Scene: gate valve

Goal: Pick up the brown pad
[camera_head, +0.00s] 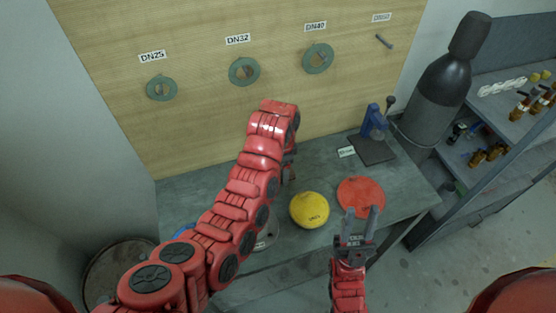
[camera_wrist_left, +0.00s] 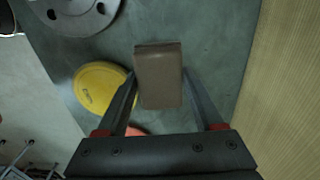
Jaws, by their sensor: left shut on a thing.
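The brown pad (camera_wrist_left: 158,76) is a small rectangular block. In the left wrist view it sits between the two fingers of my left gripper (camera_wrist_left: 160,88), which is shut on it. In the head view my left gripper (camera_head: 288,172) hangs over the back part of the workbench, mostly behind my red arm, and I cannot make out the pad there. My right gripper (camera_head: 363,222) is open and empty, its two fingers apart at the near edge of the red disc (camera_head: 361,196).
A yellow disc (camera_head: 309,210) lies on the grey workbench (camera_head: 330,178) left of the red disc. A blue tool (camera_head: 374,124) stands on a dark plate behind. A wooden board (camera_head: 200,50) with labelled green rings rises at the back. A shelf (camera_head: 490,185) and dark cylinder (camera_head: 440,90) are right.

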